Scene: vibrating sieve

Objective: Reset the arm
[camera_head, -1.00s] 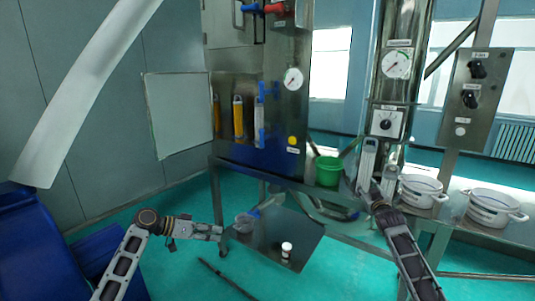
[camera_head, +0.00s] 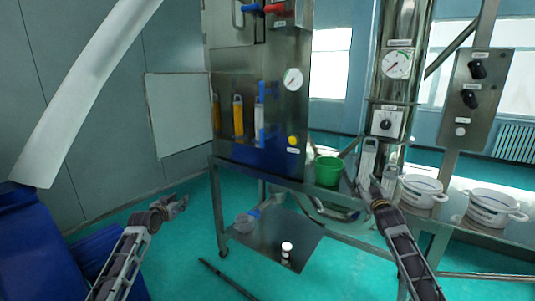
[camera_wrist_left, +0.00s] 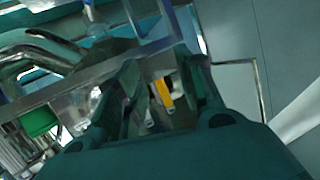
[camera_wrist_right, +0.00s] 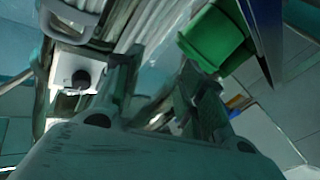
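My left gripper (camera_head: 178,204) is above the floor at the left of the head view, clear of the steel stand. In the left wrist view its two fingers (camera_wrist_left: 160,75) are spread, with only background between them. My right gripper (camera_head: 368,182) is beside the steel column, near a green bucket (camera_head: 328,171) and a white pot (camera_head: 421,191). In the right wrist view its fingers (camera_wrist_right: 158,80) are apart and I see nothing held.
A steel cabinet (camera_head: 285,115) with gauges stands on a frame at centre. A second white pot (camera_head: 493,207) is on the right bench. A small white bottle (camera_head: 287,248) stands on the low shelf (camera_head: 262,240).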

